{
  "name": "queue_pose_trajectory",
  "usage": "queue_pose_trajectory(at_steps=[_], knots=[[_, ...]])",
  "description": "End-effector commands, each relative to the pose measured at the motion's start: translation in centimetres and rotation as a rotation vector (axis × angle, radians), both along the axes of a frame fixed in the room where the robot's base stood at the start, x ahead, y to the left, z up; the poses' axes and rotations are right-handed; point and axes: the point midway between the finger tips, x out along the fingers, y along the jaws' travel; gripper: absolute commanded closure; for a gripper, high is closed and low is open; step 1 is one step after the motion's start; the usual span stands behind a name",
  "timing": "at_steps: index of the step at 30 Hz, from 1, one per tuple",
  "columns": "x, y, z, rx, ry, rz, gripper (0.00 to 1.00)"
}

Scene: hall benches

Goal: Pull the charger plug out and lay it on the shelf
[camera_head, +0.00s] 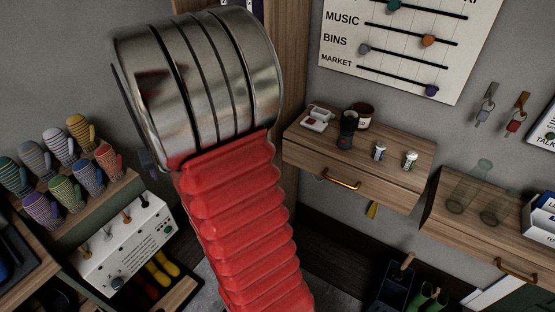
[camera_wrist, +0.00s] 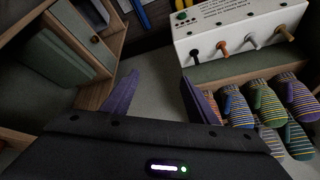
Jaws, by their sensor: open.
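A white box (camera_head: 125,245) with several coloured plug-like pegs in its face stands at the lower left of the head view. It shows upside down to that in the wrist view (camera_wrist: 240,27), with black (camera_wrist: 195,54), orange-brown (camera_wrist: 223,47) and grey (camera_wrist: 251,42) pegs. I cannot tell which is the charger plug. My gripper (camera_wrist: 163,92) is open and empty, its purple fingers apart and short of the box. In the head view my arm hides most of it. A wooden shelf with striped mittens (camera_head: 80,172) is beside the box. A wooden wall shelf with a drawer (camera_head: 335,160) is at the right.
Another shelf (camera_head: 455,220) at the right carries glasses. Yellow boots (camera_head: 160,272) stand below the box.

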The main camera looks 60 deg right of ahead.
Motion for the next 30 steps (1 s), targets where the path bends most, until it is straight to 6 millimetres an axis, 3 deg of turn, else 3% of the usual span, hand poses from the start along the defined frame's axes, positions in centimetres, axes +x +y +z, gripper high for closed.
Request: queue_pose_trajectory(at_steps=[8, 14, 23, 30], knots=[[0.1, -7.5, -6.8, 0.008, 0.003, -0.137, 0.47], [-1.0, -12.5, -12.2, 0.01, 0.006, -0.236, 0.47], [-4.5, -19.3, -20.7, 0.007, 0.011, -0.381, 0.47], [-8.9, -23.7, -28.1, -0.001, 0.021, -0.5, 0.47]])
